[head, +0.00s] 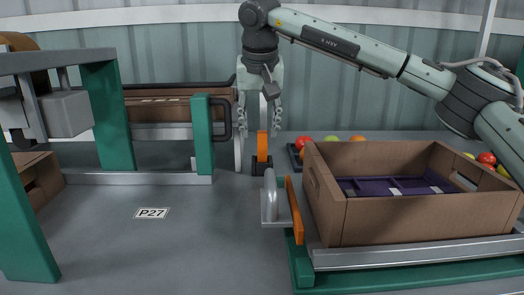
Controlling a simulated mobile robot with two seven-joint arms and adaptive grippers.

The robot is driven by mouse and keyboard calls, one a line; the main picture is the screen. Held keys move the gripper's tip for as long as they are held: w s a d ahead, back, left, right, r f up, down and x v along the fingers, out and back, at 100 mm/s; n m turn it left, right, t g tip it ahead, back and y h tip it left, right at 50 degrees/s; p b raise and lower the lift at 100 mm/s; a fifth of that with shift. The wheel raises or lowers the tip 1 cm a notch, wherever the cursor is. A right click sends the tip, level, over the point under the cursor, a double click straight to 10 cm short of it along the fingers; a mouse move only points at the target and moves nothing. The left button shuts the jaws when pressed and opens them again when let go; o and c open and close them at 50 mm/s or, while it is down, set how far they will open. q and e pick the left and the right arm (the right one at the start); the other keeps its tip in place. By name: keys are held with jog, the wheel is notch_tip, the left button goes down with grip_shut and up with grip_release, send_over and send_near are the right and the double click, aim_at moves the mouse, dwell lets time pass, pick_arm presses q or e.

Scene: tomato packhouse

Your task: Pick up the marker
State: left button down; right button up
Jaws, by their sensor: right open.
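An upright piece with an orange lower part, which looks like the marker (262,146), stands in a small black holder (262,167) on the grey bench. A narrow pale part shows above the orange. My right gripper (260,124) points straight down over it, open, with one finger on each side of its upper part. I cannot tell whether the fingers touch it. My left gripper is not in view.
An open cardboard box (420,215) with a purple insert stands on a green-edged conveyor at right. A dark tray (294,156) with tomatoes is behind it. A green-framed machine (102,115) is at left. The bench around the P27 label (152,213) is clear.

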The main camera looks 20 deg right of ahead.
aim_at(262, 133)
jog(key=x, duration=0.5)
jog(key=shift+d+f, duration=0.15)
jog(key=shift+d, duration=0.15)
grip_shut()
